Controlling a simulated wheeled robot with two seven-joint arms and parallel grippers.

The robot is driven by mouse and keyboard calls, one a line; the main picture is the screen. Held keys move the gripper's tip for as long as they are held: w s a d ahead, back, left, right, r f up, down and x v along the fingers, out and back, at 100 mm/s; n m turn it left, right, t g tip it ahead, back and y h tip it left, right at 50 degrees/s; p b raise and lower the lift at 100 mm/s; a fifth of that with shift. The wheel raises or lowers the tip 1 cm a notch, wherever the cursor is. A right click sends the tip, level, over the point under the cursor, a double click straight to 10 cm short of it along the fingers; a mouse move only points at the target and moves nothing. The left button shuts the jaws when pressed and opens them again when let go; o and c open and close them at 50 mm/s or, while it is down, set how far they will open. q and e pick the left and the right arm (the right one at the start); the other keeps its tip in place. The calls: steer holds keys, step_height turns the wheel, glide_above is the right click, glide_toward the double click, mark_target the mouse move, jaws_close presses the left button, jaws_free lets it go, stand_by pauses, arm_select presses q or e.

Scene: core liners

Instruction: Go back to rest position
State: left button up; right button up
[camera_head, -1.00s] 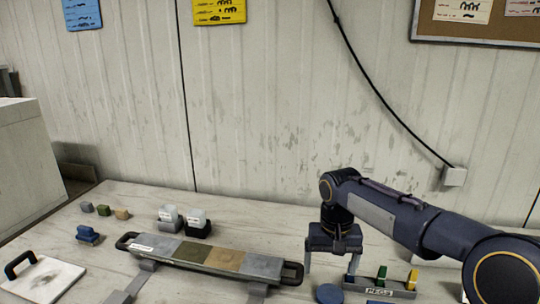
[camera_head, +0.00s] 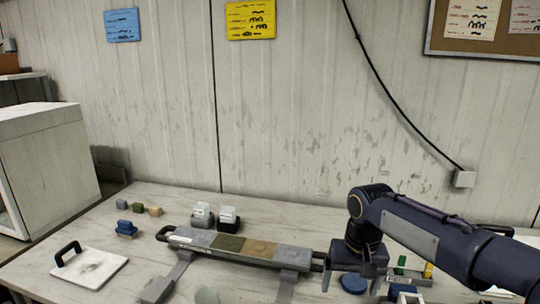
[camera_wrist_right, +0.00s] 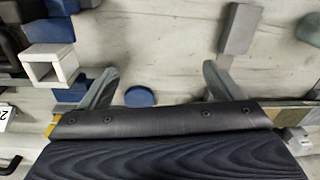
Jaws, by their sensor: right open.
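My right gripper (camera_head: 355,279) is open and empty over the right front part of the table (camera_head: 318,235). Its dark fingers also show spread apart in the right wrist view (camera_wrist_right: 160,82), with nothing between them but table and a blue disc (camera_wrist_right: 139,96). The blue disc (camera_head: 354,285) lies beside the gripper in the head view. A long grey tray (camera_head: 180,239) with black end handles holds grey, green and tan core sections, left of the gripper. My left gripper is not in view.
A peg rack (camera_head: 401,280) with green and yellow pegs stands right of the gripper, partly hidden by my arm. A white plate with a black handle (camera_head: 95,268) lies at left. Small blocks (camera_head: 138,207) and two card holders (camera_head: 228,223) stand behind. The table's back strip is mostly clear.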

steer(key=s+d+f+t+y, duration=0.1)
steer(key=s+f+t, duration=0.1)
steer(key=s, duration=1)
steer(key=s+d+f+t+y, duration=0.1)
steer(key=s+d+t+y, duration=0.1)
steer(key=s, duration=1.1)
steer(key=shift+f+t, duration=0.35)
steer(key=shift+t, duration=0.25)
